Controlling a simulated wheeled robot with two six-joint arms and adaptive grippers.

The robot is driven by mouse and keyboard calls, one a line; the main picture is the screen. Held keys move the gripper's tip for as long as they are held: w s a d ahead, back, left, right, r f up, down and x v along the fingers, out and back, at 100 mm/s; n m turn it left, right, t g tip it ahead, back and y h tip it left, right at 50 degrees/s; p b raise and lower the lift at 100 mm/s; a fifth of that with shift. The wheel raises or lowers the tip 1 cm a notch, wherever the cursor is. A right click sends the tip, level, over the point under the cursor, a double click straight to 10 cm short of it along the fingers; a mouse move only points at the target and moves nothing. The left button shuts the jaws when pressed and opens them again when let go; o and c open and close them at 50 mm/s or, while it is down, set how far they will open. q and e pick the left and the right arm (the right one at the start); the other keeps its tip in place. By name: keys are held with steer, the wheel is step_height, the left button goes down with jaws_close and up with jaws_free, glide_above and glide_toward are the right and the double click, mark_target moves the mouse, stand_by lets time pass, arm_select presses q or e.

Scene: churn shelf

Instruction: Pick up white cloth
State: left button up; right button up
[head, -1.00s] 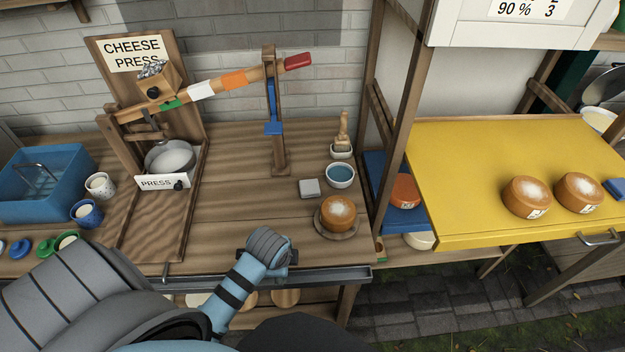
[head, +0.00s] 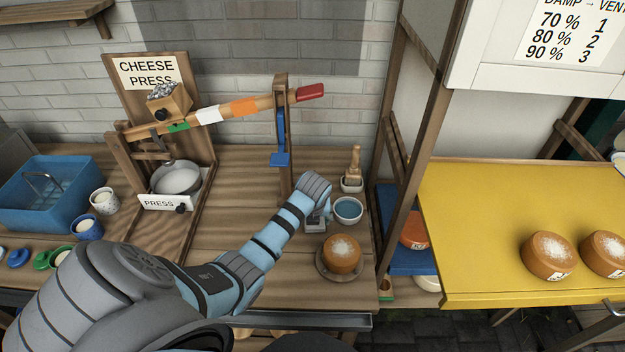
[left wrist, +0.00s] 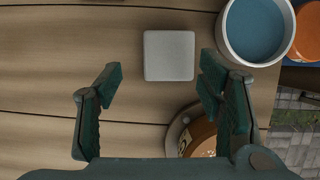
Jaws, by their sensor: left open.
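The white cloth (left wrist: 169,56) is a small, square, folded grey-white pad lying flat on the wooden bench. In the left wrist view it lies ahead of and between the fingers of my left gripper (left wrist: 158,88), which is open and empty. In the head view my left gripper (head: 322,212) is over the bench by the cloth (head: 315,226) and hides part of it. I cannot tell the height of the fingers above the bench. My right gripper is not in view.
A bowl of blue liquid (head: 348,209) stands just right of the cloth. A cheese wheel (head: 342,254) on a round board is in front of it. The brush (head: 353,165) and press lever post (head: 282,140) stand behind. The bench left of the cloth is clear.

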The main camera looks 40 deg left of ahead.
arm_select(q)
steer(key=w+f, duration=0.1)
steer(key=f, duration=0.2)
steer(key=w+f+b, duration=0.1)
steer(key=shift+w+a+f, duration=0.25)
steer(key=shift+w+f, duration=0.1)
steer(key=shift+s+r, duration=0.15)
steer(key=shift+r, duration=0.05)
steer(key=shift+s+r, duration=0.1)
steer(key=shift+s, duration=0.05)
steer(key=c, duration=0.4)
steer(key=shift+s, duration=0.1)
steer(key=c, duration=0.3)
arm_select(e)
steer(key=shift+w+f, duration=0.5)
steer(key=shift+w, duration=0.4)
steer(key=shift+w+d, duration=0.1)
arm_select(q)
steer(key=shift+w+r, duration=0.2)
steer(key=shift+r, duration=0.25)
step_height(320, 180, up, 19)
steer(key=shift+r+p, duration=0.1)
steer(key=shift+p, duration=1.15)
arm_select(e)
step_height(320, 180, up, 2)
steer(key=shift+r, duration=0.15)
